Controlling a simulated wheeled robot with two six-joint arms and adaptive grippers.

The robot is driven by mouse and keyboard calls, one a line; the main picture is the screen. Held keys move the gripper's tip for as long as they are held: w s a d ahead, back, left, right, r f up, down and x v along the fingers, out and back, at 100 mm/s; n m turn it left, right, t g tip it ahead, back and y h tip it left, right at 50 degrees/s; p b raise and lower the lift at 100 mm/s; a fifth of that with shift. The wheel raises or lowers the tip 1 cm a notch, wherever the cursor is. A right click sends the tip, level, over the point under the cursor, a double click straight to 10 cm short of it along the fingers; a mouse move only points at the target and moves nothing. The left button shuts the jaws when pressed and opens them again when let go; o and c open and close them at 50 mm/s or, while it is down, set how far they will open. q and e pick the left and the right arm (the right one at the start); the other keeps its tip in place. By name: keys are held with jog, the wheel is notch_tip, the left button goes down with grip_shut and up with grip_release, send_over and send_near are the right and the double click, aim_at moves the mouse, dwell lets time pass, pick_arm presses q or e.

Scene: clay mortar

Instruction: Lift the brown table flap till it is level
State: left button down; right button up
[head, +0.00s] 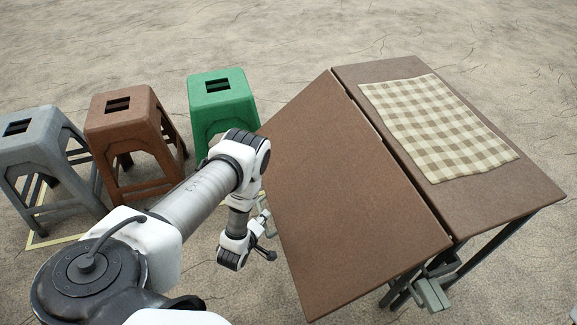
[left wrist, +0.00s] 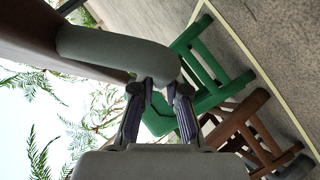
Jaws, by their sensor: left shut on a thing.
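The brown table flap (head: 345,190) hangs along the left side of the brown table top (head: 500,200). It slopes down to the left, with its outer edge beside my left gripper (head: 265,232). In the left wrist view the flap's underside or edge (left wrist: 22,38) fills the upper left corner. A rounded grey-green handle (left wrist: 100,50) sticks out from it. My left gripper (left wrist: 160,98) is shut on the end of this handle. In the head view the handle is mostly hidden by the flap and arm. My right gripper is in neither view.
A checked cloth (head: 435,125) lies on the fixed top. Grey (head: 40,150), brown (head: 130,130) and green (head: 220,100) stools stand left of the table, the green one close to the flap. A grey-green bracket (head: 433,295) shows under the table's front.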

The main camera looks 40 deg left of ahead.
pick_arm(q)
jog(key=s+a+r+m+g+p, duration=0.1)
jog(key=s+a+r+p, duration=0.1)
jog(key=r+p, duration=0.5)
jog(key=s+a+r+m+g+y+p, duration=0.1)
jog(key=s+a+r+p, duration=0.1)
jog(key=r+p, duration=0.5)
jog(key=s+a+r+g+y+p, duration=0.1)
jog(key=s+r+g+p, duration=0.1)
jog(key=r+p, duration=0.5)
notch_tip(320, 180, up, 6)
jog(key=shift+s+a+r+m+p, duration=0.25)
jog(key=shift+s+a+m+p, duration=0.15)
jog(key=shift+s, duration=0.4)
jog(key=c, duration=1.2)
grip_release()
jog(key=v, duration=1.2)
jog(key=shift+w, duration=0.15)
